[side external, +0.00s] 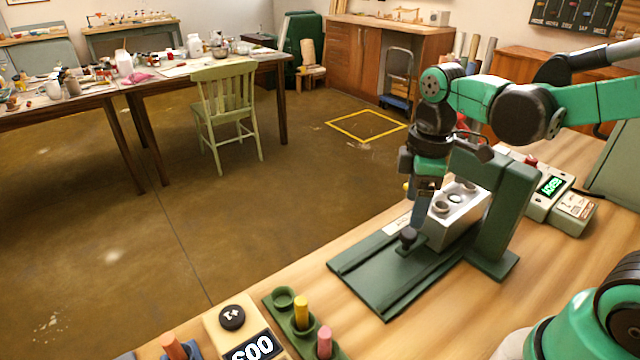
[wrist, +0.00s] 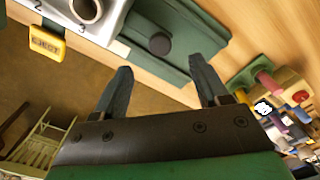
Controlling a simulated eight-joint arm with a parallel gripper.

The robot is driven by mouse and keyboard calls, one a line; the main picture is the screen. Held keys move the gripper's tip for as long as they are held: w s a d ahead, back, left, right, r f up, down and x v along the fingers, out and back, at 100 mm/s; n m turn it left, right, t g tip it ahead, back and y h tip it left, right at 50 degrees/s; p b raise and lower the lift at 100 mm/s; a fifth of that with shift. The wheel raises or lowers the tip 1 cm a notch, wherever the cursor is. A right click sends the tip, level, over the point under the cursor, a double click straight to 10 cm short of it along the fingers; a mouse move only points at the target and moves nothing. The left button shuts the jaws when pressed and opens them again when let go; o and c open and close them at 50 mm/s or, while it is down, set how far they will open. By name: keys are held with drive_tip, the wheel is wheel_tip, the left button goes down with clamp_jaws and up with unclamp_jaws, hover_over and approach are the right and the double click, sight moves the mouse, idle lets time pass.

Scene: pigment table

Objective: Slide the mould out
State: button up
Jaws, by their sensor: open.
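The mould (side external: 457,212) is a silvery metal block with round wells in its top. It sits at the inner end of a dark green slide bed (side external: 375,268), against the green press frame (side external: 508,215). A black round knob (side external: 407,239) stands in front of the mould; in the wrist view the knob (wrist: 159,44) lies ahead of the fingertips, between their lines. My gripper (side external: 420,230) points down close to the knob in the side view. In the wrist view my gripper (wrist: 160,80) is open with nothing between the fingers. Part of the mould (wrist: 112,30) shows at the top left.
A yellow EJECT tab (wrist: 46,43) sits beside the mould. A control box with a lit display (side external: 550,187) stands right of the press. A green rack (side external: 302,325) with coloured pegs and a box reading 600 (side external: 250,347) are at the front. The bed's outer end is clear.

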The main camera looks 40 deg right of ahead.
sight(410, 233)
drive_tip(key=shift+f, duration=2.8)
clamp_jaws()
